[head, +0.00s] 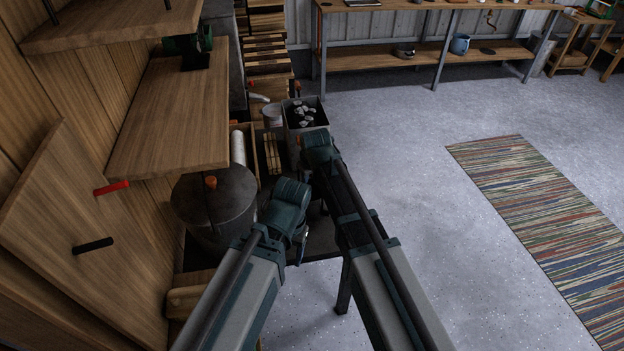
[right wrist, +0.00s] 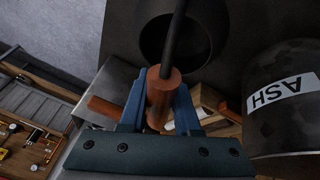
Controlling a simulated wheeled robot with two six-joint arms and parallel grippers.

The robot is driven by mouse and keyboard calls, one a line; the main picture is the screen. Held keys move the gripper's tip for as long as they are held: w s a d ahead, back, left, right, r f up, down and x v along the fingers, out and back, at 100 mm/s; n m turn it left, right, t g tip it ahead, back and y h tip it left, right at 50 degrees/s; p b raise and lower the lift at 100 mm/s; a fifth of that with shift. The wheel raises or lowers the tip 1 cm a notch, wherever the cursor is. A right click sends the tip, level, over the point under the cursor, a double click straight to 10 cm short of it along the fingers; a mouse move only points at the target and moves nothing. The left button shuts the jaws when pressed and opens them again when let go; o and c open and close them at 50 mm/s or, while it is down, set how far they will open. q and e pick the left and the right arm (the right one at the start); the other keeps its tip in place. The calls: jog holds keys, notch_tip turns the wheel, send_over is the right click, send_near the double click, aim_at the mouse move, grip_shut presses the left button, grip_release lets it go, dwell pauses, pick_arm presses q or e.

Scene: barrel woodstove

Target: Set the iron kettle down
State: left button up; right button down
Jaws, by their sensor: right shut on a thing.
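In the right wrist view my right gripper (right wrist: 158,108) is shut on a reddish-brown wooden handle (right wrist: 161,88). A dark rod (right wrist: 178,30) runs up from this handle. I cannot tell whether the handle belongs to the iron kettle; no kettle body shows clearly. Behind the rod is a dark round opening or hollow (right wrist: 182,47) in a dark surface. In the head view my two arms reach forward over the dark area at the centre; the jaws of my left gripper cannot be made out there.
A dark bucket marked ASH (right wrist: 285,100) stands close on the right in the right wrist view. The head view shows a dark drum (head: 213,215), a wooden shelf (head: 170,115) at left, a bin of grey lumps (head: 293,125), and a striped rug (head: 540,205). Open floor lies to the right.

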jog(key=shift+f+b, duration=1.7)
jog(key=shift+f, duration=0.15)
jog(key=c, duration=0.6)
grip_release()
